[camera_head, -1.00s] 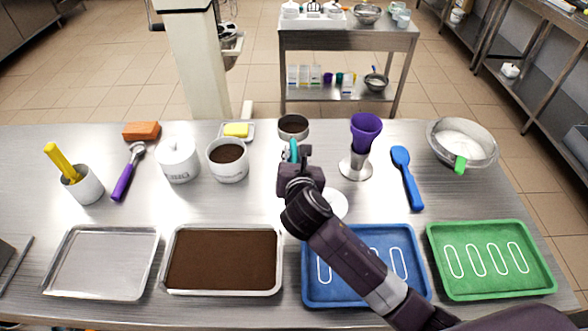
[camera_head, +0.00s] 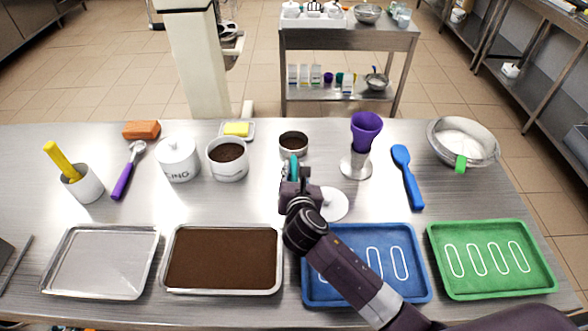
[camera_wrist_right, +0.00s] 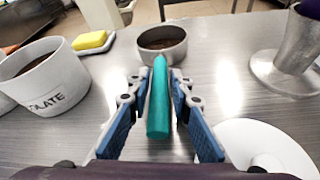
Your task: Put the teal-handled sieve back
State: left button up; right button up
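The teal-handled sieve (camera_head: 293,142) is a small round metal cup with dark brown contents, at the back middle of the table. Its cup also shows in the right wrist view (camera_wrist_right: 162,45); it looks to sit on or just over the tabletop. Its teal handle (camera_wrist_right: 158,105) points toward me. My right gripper (camera_wrist_right: 160,82) has one finger on each side of the handle, with narrow strips of table showing between handle and pads, so it looks open around it. In the head view, my right gripper (camera_head: 294,172) partly covers the handle. My left gripper is not in view.
A chocolate pot (camera_head: 228,161) and butter dish (camera_head: 237,131) stand left of the sieve. A metal stand with purple cup (camera_head: 365,130) and a white disc (camera_head: 334,205) are at right. A brown-filled tray (camera_head: 224,291) and blue tray (camera_head: 312,293) lie in front.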

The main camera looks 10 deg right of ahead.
jog(key=shift+o, duration=1.1)
jog(key=shift+r, duration=0.2)
jog(key=v, duration=1.2)
jog(key=shift+b, duration=0.3)
